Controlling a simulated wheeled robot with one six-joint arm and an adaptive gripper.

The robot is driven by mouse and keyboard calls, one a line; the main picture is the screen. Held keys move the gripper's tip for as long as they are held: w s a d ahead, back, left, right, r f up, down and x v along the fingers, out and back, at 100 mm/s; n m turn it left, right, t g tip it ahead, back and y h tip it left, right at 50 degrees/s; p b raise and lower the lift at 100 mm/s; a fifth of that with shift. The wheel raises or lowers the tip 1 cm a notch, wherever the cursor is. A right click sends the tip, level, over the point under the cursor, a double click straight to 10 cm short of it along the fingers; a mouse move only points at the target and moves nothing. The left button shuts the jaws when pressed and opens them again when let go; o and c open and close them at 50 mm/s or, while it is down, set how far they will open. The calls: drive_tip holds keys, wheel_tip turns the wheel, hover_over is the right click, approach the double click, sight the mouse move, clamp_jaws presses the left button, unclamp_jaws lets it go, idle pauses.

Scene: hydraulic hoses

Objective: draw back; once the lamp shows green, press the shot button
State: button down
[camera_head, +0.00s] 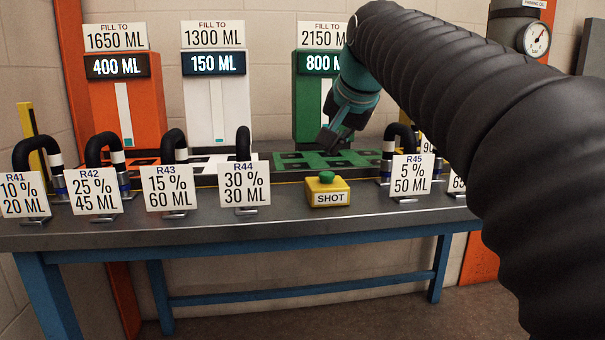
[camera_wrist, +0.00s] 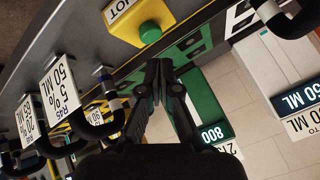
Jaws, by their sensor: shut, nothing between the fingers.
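The shot button is a green cap (camera_head: 327,176) on a yellow box (camera_head: 328,198) labelled SHOT, near the bench's front edge. The wrist view shows the green cap (camera_wrist: 150,32) at the top, just beyond my fingertips. My gripper (camera_head: 333,137) is shut and empty, tilted down above and behind the button in the head view. In the wrist view its fingertips (camera_wrist: 158,64) are together near the cap; I cannot tell the exact gap, but the head view shows them apart from it. I see no separate lamp in either view.
Several black hoses with cards stand along the bench (camera_head: 290,222), left and right of the button. Behind are an orange unit (camera_head: 146,118) reading 400 ML, a white unit (camera_head: 233,115) reading 150 ML and a green unit (camera_head: 308,112) reading 800. A gauge (camera_head: 537,39) hangs upper right.

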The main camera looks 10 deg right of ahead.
wheel_tip(320, 180, up, 5)
drive_tip(key=m, duration=0.1)
hover_over(329, 174)
drive_tip(key=shift+t, duration=0.4)
drive_tip(key=shift+f+b, duration=2.05)
drive_tip(key=shift+f, duration=2.35)
drive_tip(key=shift+f, duration=0.35)
drive_tip(key=shift+f+b, duration=0.55)
drive_tip(key=shift+r, duration=0.1)
drive_tip(key=shift+r+p, duration=0.85)
drive_tip(key=shift+p, duration=0.1)
